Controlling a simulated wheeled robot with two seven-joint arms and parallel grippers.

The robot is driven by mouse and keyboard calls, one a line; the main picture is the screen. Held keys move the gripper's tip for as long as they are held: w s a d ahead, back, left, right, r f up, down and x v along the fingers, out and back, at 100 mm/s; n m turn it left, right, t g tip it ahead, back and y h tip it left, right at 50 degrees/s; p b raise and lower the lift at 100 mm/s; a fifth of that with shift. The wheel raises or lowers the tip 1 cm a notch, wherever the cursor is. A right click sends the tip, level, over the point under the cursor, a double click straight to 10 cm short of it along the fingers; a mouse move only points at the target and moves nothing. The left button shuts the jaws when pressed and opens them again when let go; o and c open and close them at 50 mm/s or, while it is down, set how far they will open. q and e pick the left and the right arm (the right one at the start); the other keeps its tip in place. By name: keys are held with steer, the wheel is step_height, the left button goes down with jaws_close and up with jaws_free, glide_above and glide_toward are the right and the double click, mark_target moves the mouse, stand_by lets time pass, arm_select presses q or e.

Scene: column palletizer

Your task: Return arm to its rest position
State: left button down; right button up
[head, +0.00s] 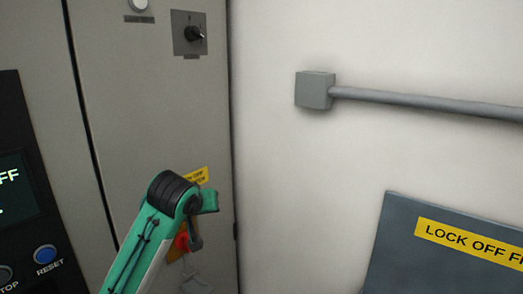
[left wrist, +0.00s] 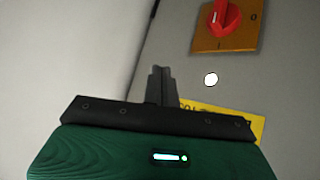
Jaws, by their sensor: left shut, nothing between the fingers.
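My left arm (head: 143,248) comes in from the lower left in the head view, green and white with a black joint. Its gripper (head: 195,240) is small there and partly hidden by the arm, in front of the grey cabinet. In the left wrist view the gripper (left wrist: 160,72) has its dark fingers together, with nothing between them. A red rotary switch (left wrist: 225,15) on an orange-yellow plate (left wrist: 228,43) is above and right of the fingertips, apart from them in the picture. The red switch (head: 182,242) is partly covered by my arm in the head view. My right gripper is not in view.
The grey cabinet (head: 150,110) has a black selector switch (head: 194,34) near its top. A dark panel with a blue RESET button (head: 45,254) is at left. A conduit (head: 430,101) crosses the pale wall. A grey box labelled LOCK OFF (head: 405,265) is at lower right.

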arm_select(q)
steer(key=s+a+f+m+g, duration=0.1)
steer(key=s+f+g, duration=0.1)
steer(key=s+f, duration=0.85)
steer(key=s+a+f+m+g, duration=0.15)
steer(key=s+f, duration=0.55)
steer(key=f, duration=0.7)
steer(key=s+a+f+g, duration=0.1)
steer(key=s+a+f, duration=0.15)
steer(key=s, duration=0.55)
steer(key=s+a+f+g, duration=0.1)
steer(key=s+f, duration=0.3)
steer(key=s, duration=0.4)
steer(key=s+a+f+g, duration=0.1)
steer(key=s+a+f, duration=0.15)
steer(key=s, duration=0.45)
step_height(320, 180, down, 39)
steer(key=s+g+b, duration=0.1)
steer(key=s+b, duration=0.1)
steer(key=b, duration=0.4)
steer(key=s+a+f+m+g+b, duration=0.1)
steer(key=s+a+f+b, duration=0.2)
steer(key=s+f, duration=1.5)
step_height(320, 180, down, 3)
steer(key=shift+s+f+y+b, duration=0.2)
steer(key=shift+s+y+b, duration=0.1)
steer(key=shift+y+b, duration=0.1)
